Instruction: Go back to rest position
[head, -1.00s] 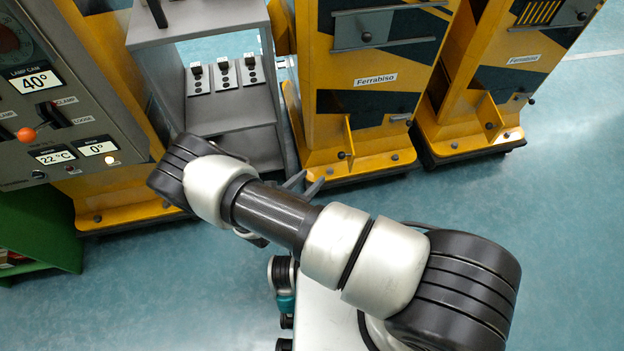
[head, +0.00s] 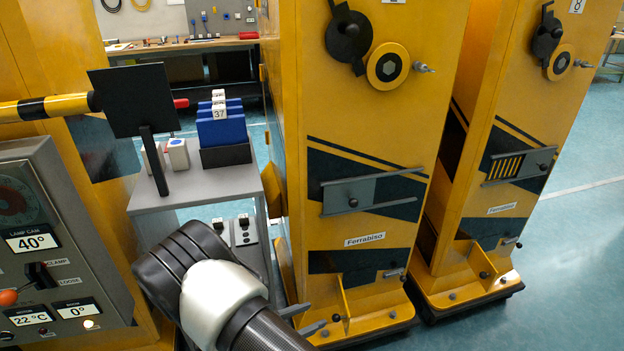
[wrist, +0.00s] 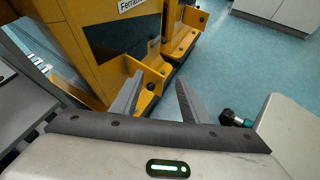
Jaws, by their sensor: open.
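My gripper (wrist: 157,98) shows in the wrist view with its two grey fingers spread apart and nothing between them. In the head view its fingertips (head: 306,320) stick out past my arm at the bottom, in front of the foot of the middle yellow cabinet. My arm runs up from the bottom edge and bends in front of the grey trolley. The rest of my gripper is hidden behind the arm in the head view.
Yellow cabinets (head: 375,150) and (head: 520,130) stand close ahead. A grey control panel (head: 62,245) is at the left. Open blue floor (head: 575,270) lies at the right.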

